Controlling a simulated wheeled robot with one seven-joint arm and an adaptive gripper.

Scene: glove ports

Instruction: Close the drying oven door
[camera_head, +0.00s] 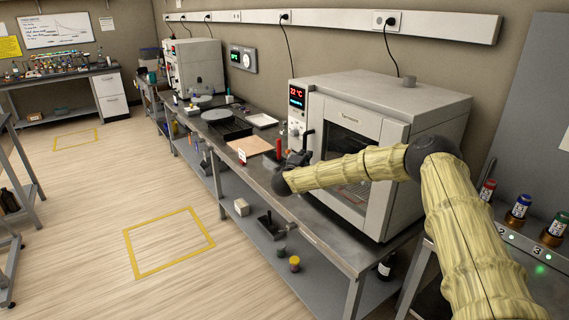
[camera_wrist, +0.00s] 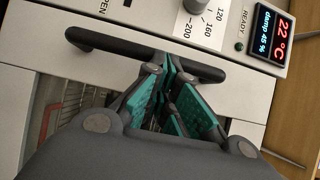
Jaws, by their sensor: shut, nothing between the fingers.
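The drying oven (camera_head: 440,105) is a pale grey box on the steel bench, with a lit red and blue display reading 22 °C. Its door (camera_head: 385,180) has a dark window and lies at or close to the front face; I cannot tell whether a small gap remains. The dark bar handle (camera_wrist: 100,42) runs along the door beside the control panel. My gripper (camera_wrist: 180,78), with teal finger pads, is shut and empty, its fingertips at the handle bar. Whether they touch it is unclear. In the head view my gripper (camera_head: 298,158) is small and dark in front of the door's left side.
A tan board (camera_head: 250,146), a red cylinder (camera_head: 279,147) and a dark tray (camera_head: 226,128) are on the bench (camera_head: 262,178) left of the oven. Several coloured-cap bottles stand at the right. The floor (camera_head: 110,180) left of the bench is clear, with yellow marked squares.

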